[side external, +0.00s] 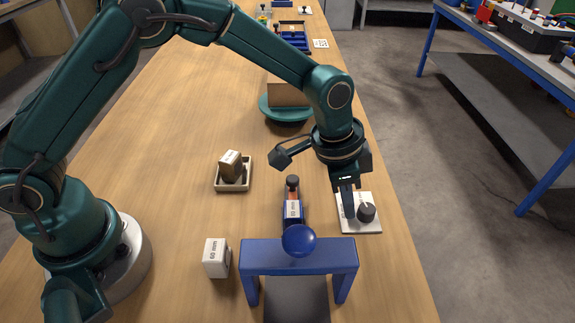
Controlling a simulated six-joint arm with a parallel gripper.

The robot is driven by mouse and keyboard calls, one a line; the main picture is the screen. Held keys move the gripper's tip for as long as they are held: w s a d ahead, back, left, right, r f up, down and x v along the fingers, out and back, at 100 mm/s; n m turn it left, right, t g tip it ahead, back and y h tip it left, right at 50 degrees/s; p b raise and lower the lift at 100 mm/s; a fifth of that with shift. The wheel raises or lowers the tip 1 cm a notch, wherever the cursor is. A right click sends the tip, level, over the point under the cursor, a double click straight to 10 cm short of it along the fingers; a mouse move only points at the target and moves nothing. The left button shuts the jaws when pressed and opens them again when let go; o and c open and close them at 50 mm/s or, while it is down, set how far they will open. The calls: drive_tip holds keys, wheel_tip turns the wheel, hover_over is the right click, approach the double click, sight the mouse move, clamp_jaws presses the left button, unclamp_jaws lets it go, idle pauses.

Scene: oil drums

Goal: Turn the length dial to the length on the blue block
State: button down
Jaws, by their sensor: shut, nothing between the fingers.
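The length dial is a white plate (350,225) with a dark round knob (367,212), near the table's right edge. My gripper (350,212) is shut and empty, pointing down over the plate just left of the knob. I cannot tell whether its tips touch the knob or plate. A blue block (293,211) with a white label lies left of the dial, behind a blue arch-shaped frame. Its label ends in "mm", but the number is too small to read surely. The gripper hides part of the plate's markings.
A tray (220,186) holds a brown labelled block (231,165). A teal turntable (286,113) bears a brown box (288,91) behind.

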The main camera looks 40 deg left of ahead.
drive_tip(key=shift+w+d, duration=0.25)
drive_tip(key=shift+w, duration=0.05)
idle(0.6)
drive_tip(key=shift+w+a, duration=0.15)
drive_tip(key=shift+w, duration=0.1)
idle(0.4)
drive_tip(key=shift+s+a+r, duration=0.15)
drive_tip(key=shift+s+a, duration=0.15)
drive_tip(key=shift+r, duration=2.9)
drive_tip(key=shift+a, duration=0.15)
